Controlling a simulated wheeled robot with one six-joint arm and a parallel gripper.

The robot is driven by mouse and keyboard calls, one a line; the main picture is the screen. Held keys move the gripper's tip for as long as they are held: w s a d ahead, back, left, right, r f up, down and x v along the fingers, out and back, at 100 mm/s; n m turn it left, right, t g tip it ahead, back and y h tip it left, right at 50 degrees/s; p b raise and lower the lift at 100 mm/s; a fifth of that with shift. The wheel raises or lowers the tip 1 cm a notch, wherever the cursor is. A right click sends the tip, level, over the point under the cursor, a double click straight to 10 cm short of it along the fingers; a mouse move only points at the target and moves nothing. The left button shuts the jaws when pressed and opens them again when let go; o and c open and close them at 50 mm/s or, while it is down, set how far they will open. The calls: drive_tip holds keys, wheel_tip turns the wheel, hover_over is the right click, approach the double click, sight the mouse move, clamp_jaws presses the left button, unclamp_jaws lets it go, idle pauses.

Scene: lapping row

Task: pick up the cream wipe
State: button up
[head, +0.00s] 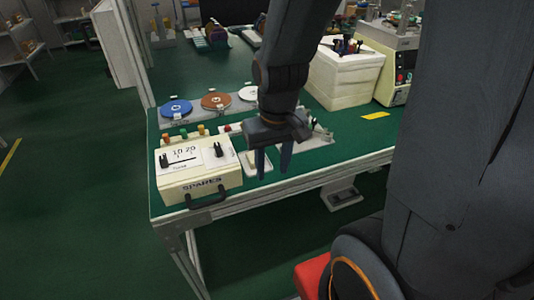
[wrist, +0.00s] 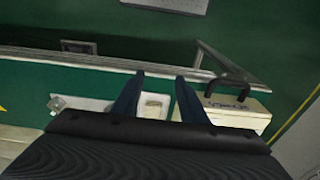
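I cannot tell the height left between fingertips and wipe. In the head view my gripper (head: 273,172) points down over the front part of the bench, just right of the SPARES box.
The cream SPARES box (head: 198,178) with a dark handle stands close left of my gripper; it also shows in the wrist view (wrist: 240,112). Coloured discs (head: 215,101) lie behind it. A white block (head: 342,75) and a yellow card (head: 376,115) are to the right. The bench's front edge is near.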

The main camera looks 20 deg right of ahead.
drive_tip(key=w+t+p, duration=0.3)
drive_tip(key=w+p, duration=0.4)
drive_tip(key=w, duration=0.3)
drive_tip(key=shift+w+p+x, duration=0.15)
drive_tip(key=shift+p+x, duration=0.45)
drive_tip(key=shift+x, duration=1.55)
drive_tip(key=shift+w+p+x, duration=0.2)
drive_tip(key=shift+p+x, duration=0.4)
drive_tip(key=shift+x, duration=1.55)
drive_tip(key=shift+r, duration=0.15)
drive_tip(key=c, duration=0.7)
